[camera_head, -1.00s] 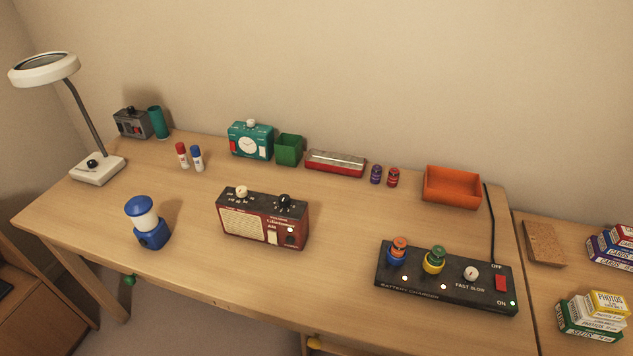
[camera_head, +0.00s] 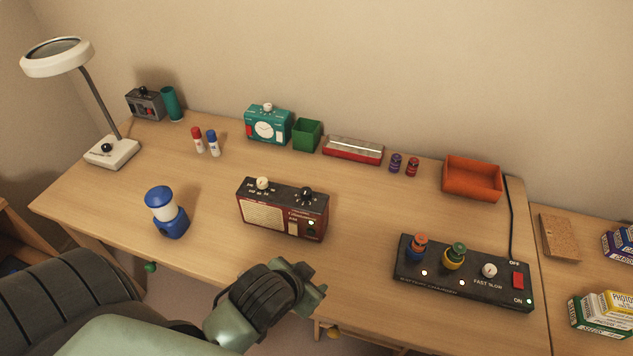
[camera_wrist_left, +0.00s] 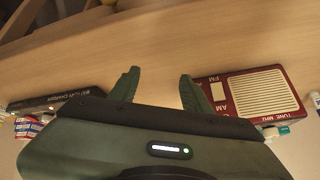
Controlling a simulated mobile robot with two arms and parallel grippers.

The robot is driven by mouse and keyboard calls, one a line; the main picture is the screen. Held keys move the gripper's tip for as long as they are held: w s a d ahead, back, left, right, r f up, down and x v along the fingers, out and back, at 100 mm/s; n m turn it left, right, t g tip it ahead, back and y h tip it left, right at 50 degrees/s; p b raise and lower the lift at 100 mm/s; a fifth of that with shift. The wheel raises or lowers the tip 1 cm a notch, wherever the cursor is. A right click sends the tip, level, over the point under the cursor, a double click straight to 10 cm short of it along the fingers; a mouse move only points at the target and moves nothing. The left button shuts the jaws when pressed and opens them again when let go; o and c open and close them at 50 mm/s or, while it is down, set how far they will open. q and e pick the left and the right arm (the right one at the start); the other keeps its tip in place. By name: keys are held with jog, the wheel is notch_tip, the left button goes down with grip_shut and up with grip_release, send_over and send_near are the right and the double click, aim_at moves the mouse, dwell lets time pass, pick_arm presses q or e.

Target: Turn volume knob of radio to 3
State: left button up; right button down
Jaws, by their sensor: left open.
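The radio (camera_head: 283,209) is dark red with a cream speaker grille and stands upright mid-desk. A white knob (camera_head: 262,183) sits on its top left and a black knob (camera_head: 306,193) on its top right. I cannot read a volume scale or setting. My left gripper (camera_head: 313,280) is in front of the radio near the desk's front edge, apart from it. In the left wrist view the gripper (camera_wrist_left: 158,80) is open and empty. The radio (camera_wrist_left: 262,97) shows upside down there, just right of the fingers and partly hidden. My right gripper is not in view.
Desk around the radio is clear.

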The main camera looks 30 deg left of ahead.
pick_arm(q)
jog(key=w+d+r+m+t+h, duration=0.1)
jog(key=w+d+r+m+t, duration=0.15)
jog(key=w+r+t, duration=0.45)
jog(key=w+d+r+m+t+h, duration=0.1)
jog(key=w+d+r+t, duration=0.2)
jog(key=w+r, duration=0.7)
jog(key=w+d+r+m+t+h, duration=0.2)
jog(key=d+r+m+h, duration=0.6)
jog(key=r, duration=0.2)
jog(key=s+d+r+m+g+h, duration=0.2)
jog(key=s+d+m+g+h, duration=0.1)
jog(key=d+m+g+h, duration=0.75)
jog(key=m+g+y, duration=0.7)
jog(key=g+y, duration=0.2)
jog(key=y, duration=1.1)
send_over(306, 191)
jog(key=shift+t, duration=0.25)
notch_tip(306, 191, down, 15)
jog(key=shift+a+f, duration=0.2)
notch_tip(306, 191, down, 6)
jog(key=shift+d+f+p, duration=0.1)
jog(key=shift+p, duration=0.7)
jog(key=shift+f, duration=0.55)
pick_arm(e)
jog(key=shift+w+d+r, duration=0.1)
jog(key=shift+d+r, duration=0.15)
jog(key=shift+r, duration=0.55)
